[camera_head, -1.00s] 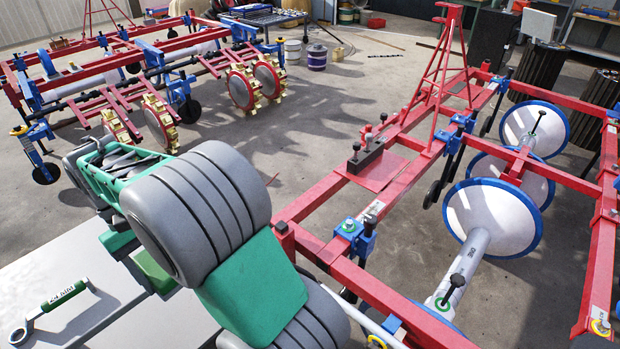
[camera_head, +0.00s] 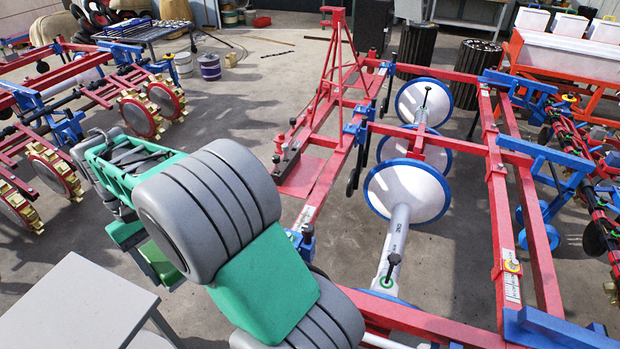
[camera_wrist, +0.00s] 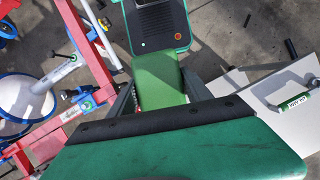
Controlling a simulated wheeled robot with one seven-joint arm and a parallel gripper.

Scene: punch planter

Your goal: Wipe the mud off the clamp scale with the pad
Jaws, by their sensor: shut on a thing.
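In the wrist view, my gripper (camera_wrist: 160,87) is shut on a green pad (camera_wrist: 160,68), which sits between its dark fingers. A white scale with dark marks (camera_head: 512,286) and a yellow ring lies on the right red beam of the planter frame. Another pale scale (camera_head: 307,214) lies on the nearer red beam, beside a blue clamp (camera_head: 302,238) partly hidden by my arm. I cannot make out mud on either scale. The pad is apart from both scales.
A grey table (camera_head: 75,305) stands at the lower left; the wrist view shows a green-handled tool (camera_wrist: 296,103) on a pale top. White discs (camera_head: 407,192) and a red tower (camera_head: 335,70) belong to the planter. Another machine (camera_head: 570,200) stands right. Open floor (camera_head: 250,110) lies behind my arm.

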